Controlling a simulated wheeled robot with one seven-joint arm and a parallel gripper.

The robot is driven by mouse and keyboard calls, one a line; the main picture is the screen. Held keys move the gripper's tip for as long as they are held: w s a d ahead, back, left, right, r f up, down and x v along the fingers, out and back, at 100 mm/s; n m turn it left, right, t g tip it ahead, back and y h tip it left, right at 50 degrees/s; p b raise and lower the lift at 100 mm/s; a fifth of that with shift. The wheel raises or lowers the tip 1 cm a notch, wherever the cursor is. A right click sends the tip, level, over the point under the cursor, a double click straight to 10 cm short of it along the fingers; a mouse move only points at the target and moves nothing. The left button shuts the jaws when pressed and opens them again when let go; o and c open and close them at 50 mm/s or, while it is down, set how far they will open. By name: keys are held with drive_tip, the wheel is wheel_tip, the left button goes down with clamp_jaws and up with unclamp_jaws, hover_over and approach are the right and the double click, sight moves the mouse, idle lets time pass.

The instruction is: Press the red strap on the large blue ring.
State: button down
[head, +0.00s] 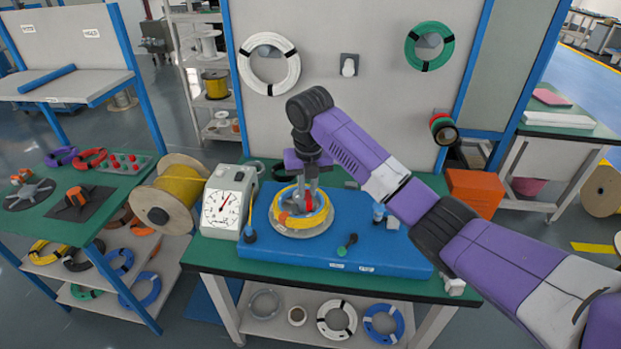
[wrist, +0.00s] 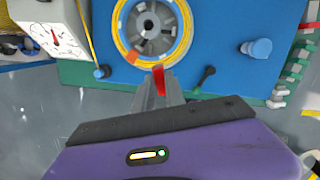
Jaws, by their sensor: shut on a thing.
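My gripper (head: 306,192) points down over the round winding fixture on the blue board. In the wrist view my gripper (wrist: 160,90) is shut on the red strap (wrist: 159,78), which sticks out past the fingertips. The red strap also shows in the head view (head: 309,203). A yellow coil (wrist: 126,45) lies around the fixture's grey hub (wrist: 148,24), with an orange piece (wrist: 132,57) on its near-left side. The strap is at the coil's near side; I cannot tell whether they touch. The only clearly blue rings are on shelves, one under the table (head: 383,321).
The blue board (head: 375,262) lies on a green-topped table. A dial gauge (head: 222,208) stands left of the fixture, and a yellow spool (head: 180,185) stands beyond it. A blue knob (head: 378,213) stands to the right.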

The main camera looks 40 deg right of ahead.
drive_tip(key=shift+d+r+n, duration=0.8)
drive_tip(key=shift+d+n, duration=0.05)
drive_tip(key=shift+n, duration=0.25)
drive_tip(key=b, duration=0.6)
hover_over(310, 215)
drive_tip(key=f, duration=0.7)
drive_tip(key=shift+s+f, duration=0.2)
drive_tip(key=shift+f, duration=0.15)
drive_tip(key=shift+w+f, duration=0.1)
drive_tip(key=shift+f, duration=0.1)
drive_tip(key=shift+f+b, duration=0.65)
drive_tip(key=shift+f, duration=0.7)
drive_tip(key=shift+f, duration=0.55)
drive_tip(key=c, duration=1.3)
unclamp_jaws()
